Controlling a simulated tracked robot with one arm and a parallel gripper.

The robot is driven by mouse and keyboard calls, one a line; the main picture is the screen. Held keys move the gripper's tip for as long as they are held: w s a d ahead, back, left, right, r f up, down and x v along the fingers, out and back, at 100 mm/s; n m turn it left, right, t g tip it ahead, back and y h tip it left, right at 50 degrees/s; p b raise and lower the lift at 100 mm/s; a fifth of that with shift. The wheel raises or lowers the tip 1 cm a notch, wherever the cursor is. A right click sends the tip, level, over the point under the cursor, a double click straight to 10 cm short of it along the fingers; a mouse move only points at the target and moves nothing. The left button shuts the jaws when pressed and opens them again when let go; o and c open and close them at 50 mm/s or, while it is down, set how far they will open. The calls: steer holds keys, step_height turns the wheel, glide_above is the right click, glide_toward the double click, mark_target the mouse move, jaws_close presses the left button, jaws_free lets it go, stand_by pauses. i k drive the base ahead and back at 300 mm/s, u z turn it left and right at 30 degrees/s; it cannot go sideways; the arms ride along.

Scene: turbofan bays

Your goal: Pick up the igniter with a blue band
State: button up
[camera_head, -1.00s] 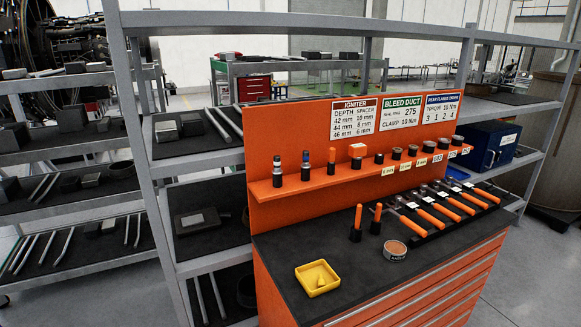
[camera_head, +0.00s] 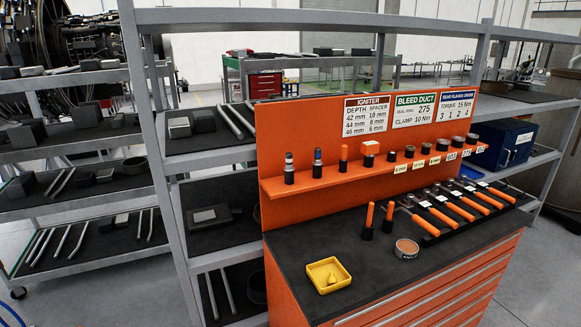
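Two small upright igniters stand in dark holders at the left end of the orange shelf on the tool cart. The right one, the igniter with a blue band (camera_head: 318,156), has a bluish ring near its upper part. The left igniter (camera_head: 289,162) looks grey; its band is too small to tell for sure. My gripper is not in view, and nothing touches either igniter.
Below, the black worktop (camera_head: 292,250) holds a yellow tray (camera_head: 328,275), a round tin (camera_head: 406,249) and several orange-handled tools. A grey rack (camera_head: 150,120) stands close on the left.

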mark_target(317, 162)
steer(key=z, duration=1.8)
steer(key=i, duration=0.1)
steer(key=z, duration=2.75)
steer(key=k, duration=0.9)
steer(key=z, duration=0.05)
